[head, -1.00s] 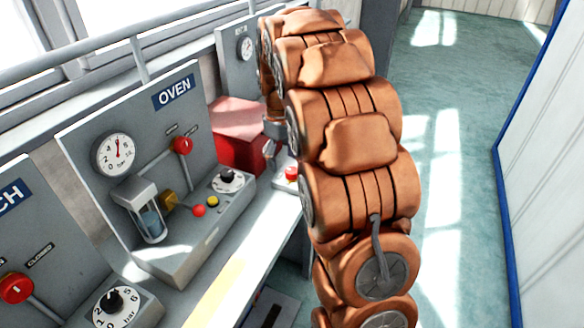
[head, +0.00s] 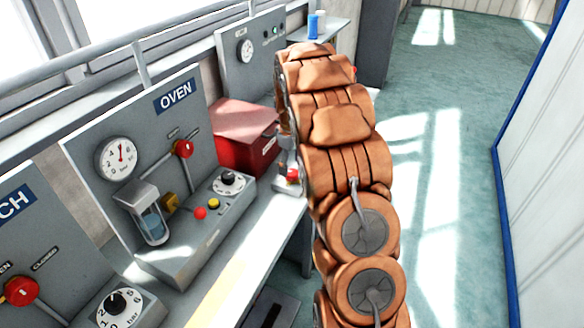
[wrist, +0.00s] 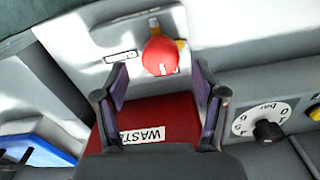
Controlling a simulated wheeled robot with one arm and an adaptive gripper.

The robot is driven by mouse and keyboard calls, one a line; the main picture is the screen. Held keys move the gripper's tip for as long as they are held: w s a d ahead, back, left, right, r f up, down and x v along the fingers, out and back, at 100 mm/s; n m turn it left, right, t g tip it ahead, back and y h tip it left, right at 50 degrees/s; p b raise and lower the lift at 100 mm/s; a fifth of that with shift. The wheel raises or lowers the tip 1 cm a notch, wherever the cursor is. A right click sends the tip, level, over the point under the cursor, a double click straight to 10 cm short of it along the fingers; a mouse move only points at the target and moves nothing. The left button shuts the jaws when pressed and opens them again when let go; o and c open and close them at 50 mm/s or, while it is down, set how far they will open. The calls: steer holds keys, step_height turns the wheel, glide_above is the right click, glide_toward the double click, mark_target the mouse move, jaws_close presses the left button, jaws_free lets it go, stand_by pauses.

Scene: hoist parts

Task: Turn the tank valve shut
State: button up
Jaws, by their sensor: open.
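A round red knob (wrist: 160,56) with a white mark and a yellow part behind it sits on a pale plate in the wrist view. It looks like the tank valve, but the small label (wrist: 121,56) beside it is unreadable. The red knob (head: 292,174) also shows in the head view at the bench edge, partly covered by my gripper and arm. My gripper (wrist: 160,80) is open and empty. Its fingers point towards the knob from either side, with the knob just beyond the tips; I cannot tell whether they touch it. The head view mostly hides the gripper behind my arm.
A red box (head: 240,138), labelled WASTE in the wrist view (wrist: 155,134), stands beside the knob. The OVEN panel (head: 135,110) has a gauge, lever and dial (head: 228,183). The dial (wrist: 266,130) is right of my gripper. The green floor at right is clear.

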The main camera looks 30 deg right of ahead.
mark_target(292, 175)
steer(key=shift+f, duration=1.35)
